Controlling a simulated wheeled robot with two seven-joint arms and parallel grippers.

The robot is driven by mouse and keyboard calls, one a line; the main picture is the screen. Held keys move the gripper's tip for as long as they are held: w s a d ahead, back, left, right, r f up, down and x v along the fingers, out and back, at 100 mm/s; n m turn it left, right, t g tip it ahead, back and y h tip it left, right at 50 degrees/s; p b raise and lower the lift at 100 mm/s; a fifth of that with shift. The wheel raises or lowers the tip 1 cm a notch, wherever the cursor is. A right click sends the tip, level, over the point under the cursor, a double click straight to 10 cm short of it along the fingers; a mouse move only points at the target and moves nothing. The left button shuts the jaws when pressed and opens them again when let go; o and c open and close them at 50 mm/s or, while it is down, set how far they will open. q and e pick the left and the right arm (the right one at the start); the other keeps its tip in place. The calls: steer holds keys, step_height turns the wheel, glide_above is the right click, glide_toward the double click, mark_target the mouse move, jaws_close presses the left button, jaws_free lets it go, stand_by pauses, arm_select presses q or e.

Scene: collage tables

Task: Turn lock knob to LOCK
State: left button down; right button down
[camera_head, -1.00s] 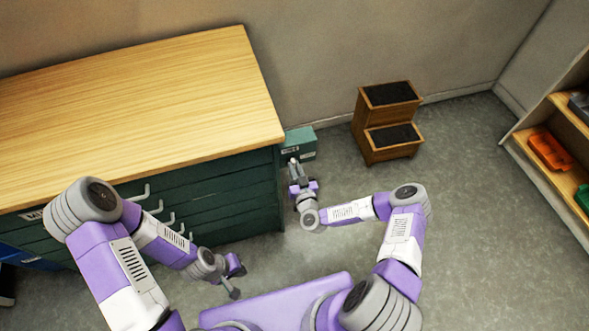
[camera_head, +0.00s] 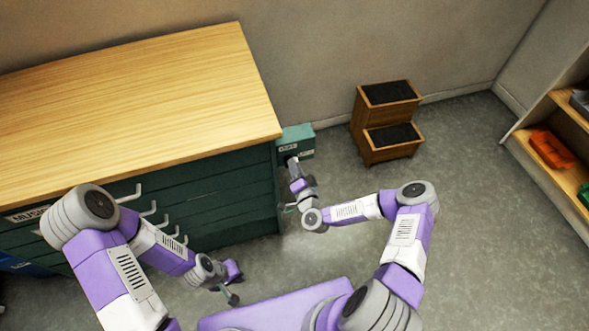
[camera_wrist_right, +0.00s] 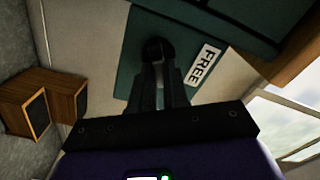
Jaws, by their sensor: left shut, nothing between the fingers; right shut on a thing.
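In the right wrist view a dark round knob (camera_wrist_right: 155,47) is on the green face, beside a white label reading FREE (camera_wrist_right: 203,66). My right gripper (camera_head: 291,162) is at the box front, its fingers (camera_wrist_right: 158,73) shut on the knob. The fingers hide part of the knob, so its exact setting cannot be read. My left gripper (camera_head: 233,299) is shut and empty, low in front of the cabinet.
The wooden cabinet top (camera_head: 120,110) is bare. Drawer handles (camera_head: 150,208) stick out from its front, near my left arm. A wooden step stool (camera_head: 388,120) stands right of the box. A shelf (camera_head: 545,140) with an orange bin (camera_head: 552,148) is at far right. Open floor lies between.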

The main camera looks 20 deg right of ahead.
steer(key=m+b, duration=0.1)
steer(key=m, duration=0.3)
steer(key=m+b, duration=0.1)
steer(key=m, duration=0.1)
steer(key=shift+f+b, duration=0.3)
steer(key=shift+f, duration=0.05)
stand_by(0.4)
steer(key=c, duration=1.1)
jaws_free()
steer(key=shift+s, duration=0.1)
steer(key=s+p, duration=0.1)
steer(key=s, duration=0.6)
steer(key=shift+s+d, duration=0.2)
